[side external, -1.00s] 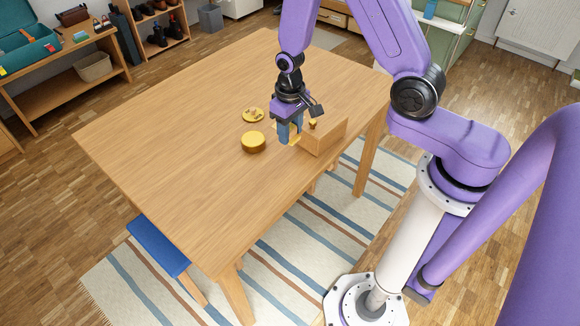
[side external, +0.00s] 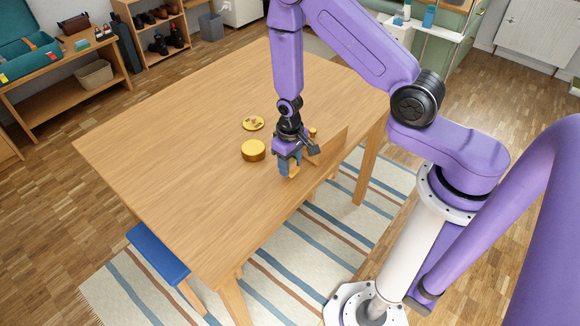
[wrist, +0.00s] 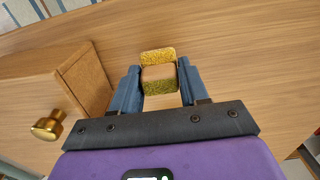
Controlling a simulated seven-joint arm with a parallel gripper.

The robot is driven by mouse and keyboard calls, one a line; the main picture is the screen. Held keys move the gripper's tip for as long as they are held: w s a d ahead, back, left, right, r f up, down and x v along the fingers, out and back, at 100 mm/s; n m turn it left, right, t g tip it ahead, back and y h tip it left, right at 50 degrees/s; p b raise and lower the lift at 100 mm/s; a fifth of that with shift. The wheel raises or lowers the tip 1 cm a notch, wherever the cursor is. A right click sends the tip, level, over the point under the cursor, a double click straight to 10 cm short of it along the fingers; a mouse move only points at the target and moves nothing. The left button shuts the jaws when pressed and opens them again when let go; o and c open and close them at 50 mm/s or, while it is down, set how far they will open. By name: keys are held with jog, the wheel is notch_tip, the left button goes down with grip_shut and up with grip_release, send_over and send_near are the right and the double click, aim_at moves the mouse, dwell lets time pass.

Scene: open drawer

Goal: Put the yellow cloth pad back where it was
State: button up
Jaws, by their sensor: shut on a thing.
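The yellow cloth pad (wrist: 158,56) is held between the blue fingers of my gripper (wrist: 160,88) in the wrist view. It looks like a small block with speckled yellow faces and a tan face between them. In the side view my gripper (side external: 289,172) is low over the table at the front-left of a wooden box, with part of the yellow pad (side external: 294,170) showing between the fingers. I cannot tell whether the pad touches the table.
The wooden box (side external: 328,148) with a brass knob (side external: 312,132) stands right beside my gripper; the knob (wrist: 48,126) also shows in the wrist view. The table's left part (side external: 170,140) is clear.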

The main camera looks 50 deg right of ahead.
jog(key=shift+f, duration=0.95)
jog(key=shift+f, duration=0.1)
jog(key=o, duration=0.9)
jog(key=shift+o, duration=0.2)
